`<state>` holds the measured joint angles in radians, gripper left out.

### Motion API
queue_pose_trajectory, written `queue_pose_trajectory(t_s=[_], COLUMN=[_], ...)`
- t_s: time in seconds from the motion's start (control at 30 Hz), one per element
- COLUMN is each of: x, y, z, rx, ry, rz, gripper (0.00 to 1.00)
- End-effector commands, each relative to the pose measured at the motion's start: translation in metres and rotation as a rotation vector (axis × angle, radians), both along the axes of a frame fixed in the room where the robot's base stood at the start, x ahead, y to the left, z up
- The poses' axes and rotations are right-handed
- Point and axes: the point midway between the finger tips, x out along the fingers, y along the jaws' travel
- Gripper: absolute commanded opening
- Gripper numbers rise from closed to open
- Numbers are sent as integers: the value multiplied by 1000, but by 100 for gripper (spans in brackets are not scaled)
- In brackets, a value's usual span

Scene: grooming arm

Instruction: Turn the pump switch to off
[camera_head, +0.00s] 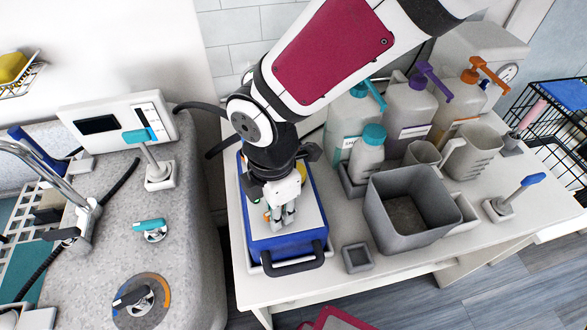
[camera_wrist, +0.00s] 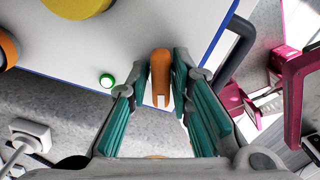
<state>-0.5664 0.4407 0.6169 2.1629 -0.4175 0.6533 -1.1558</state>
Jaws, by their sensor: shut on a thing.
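The pump is a blue box with a white top panel (camera_head: 307,207) and a dark front handle (camera_head: 296,262). My gripper (camera_head: 281,218) is over this panel, pointing down. In the wrist view my gripper (camera_wrist: 159,88) has an orange switch lever (camera_wrist: 160,70) between its teal-padded fingers, and it is shut on this lever. A lit green light (camera_wrist: 107,80) is on the panel just left of the lever. The fingers hide the lever in the head view, and the switch's position marks cannot be read.
A yellow knob (camera_wrist: 77,4) is on the panel in the wrist view. A grey bin (camera_head: 412,215), a small grey tray (camera_head: 357,257) and pump bottles (camera_head: 408,107) stand right of the pump. A grey tub with controls (camera_head: 150,230) is at left.

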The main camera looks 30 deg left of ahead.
Motion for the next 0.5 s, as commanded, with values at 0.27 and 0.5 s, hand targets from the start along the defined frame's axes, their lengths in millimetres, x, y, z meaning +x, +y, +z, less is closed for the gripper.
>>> queue_pose_trajectory(t_s=[0.27,0.5], x=[-1,-1], y=[-2,-2], z=[-1,-1], rx=[-6,-6], ry=[2,1], rz=[-153,-193], gripper=[0,0])
